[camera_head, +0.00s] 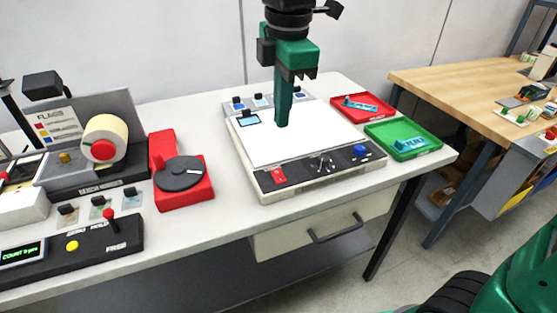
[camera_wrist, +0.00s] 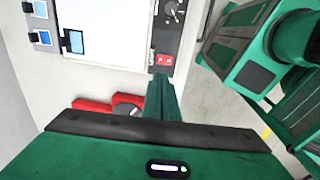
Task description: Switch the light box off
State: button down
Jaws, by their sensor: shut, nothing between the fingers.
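The light box (camera_head: 300,141) is a pale, flat box with a bright white top, on the table in the head view. A red rocker switch (camera_head: 279,174) sits at the left end of its dark front strip. The strip also has a dial (camera_head: 322,162) and a blue knob (camera_head: 361,151). In the wrist view the red switch (camera_wrist: 165,60) is just beyond the fingertips. My gripper (camera_head: 283,123) is shut and empty, pointing down over the left part of the white top. Its shut fingers (camera_wrist: 161,85) show in the wrist view. I cannot tell whether they touch anything.
A red tray (camera_head: 379,112) and a green tray (camera_head: 430,149) lie right of the light box. A red stand with a black disc (camera_head: 181,174) and the rewinder (camera_head: 103,186) stand to the left. A drawer (camera_head: 290,241) hangs under the table.

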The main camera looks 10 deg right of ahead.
aim_at(279, 171)
dwell(0.3)
jog(key=f, duration=0.4)
jog(key=w+f, duration=0.1)
jog(key=f, duration=0.9)
jog(key=shift+w+a, duration=0.25)
jog(key=shift+w, duration=0.1)
jog(key=shift+d, duration=0.15)
